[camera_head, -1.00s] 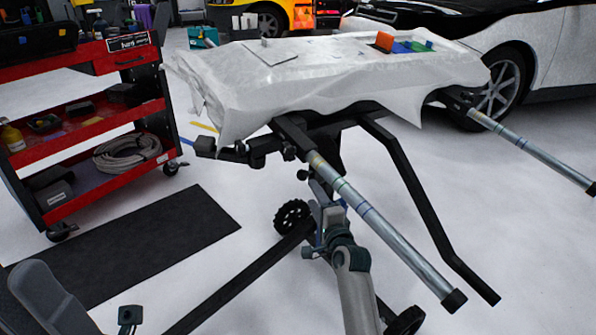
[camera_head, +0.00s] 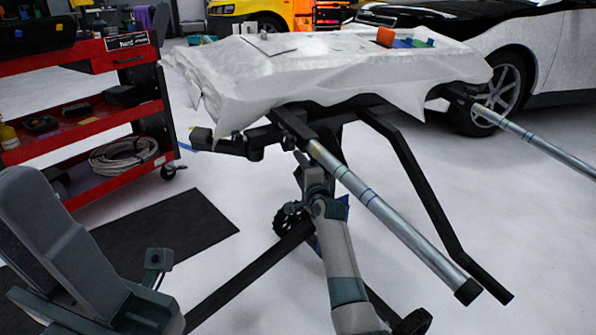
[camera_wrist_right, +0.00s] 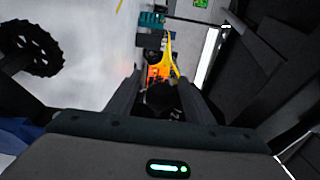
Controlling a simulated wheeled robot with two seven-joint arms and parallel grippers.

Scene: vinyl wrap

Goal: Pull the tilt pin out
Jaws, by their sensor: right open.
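The tilt pin is not clearly seen; a dark round knob-like part (camera_wrist_right: 164,98) shows between the fingers in the right wrist view, and I cannot tell whether it is the pin. In the head view my right gripper (camera_head: 304,163) is under the stand's black tilt joint, close to the dark frame, its tips partly lost against it. In the right wrist view my right gripper (camera_wrist_right: 160,92) is open, one finger on each side of the dark part, with no grip visible. Parts of my left arm fill the lower left; its fingers cannot be made out.
The stand's top (camera_head: 330,68) is draped in white sheet. A metal tube (camera_head: 385,210) and a bent black leg (camera_head: 425,190) run down beside my right arm. A red tool cart (camera_head: 115,160) stands left, near a dark mat (camera_head: 170,235). A car (camera_head: 535,55) stands behind right.

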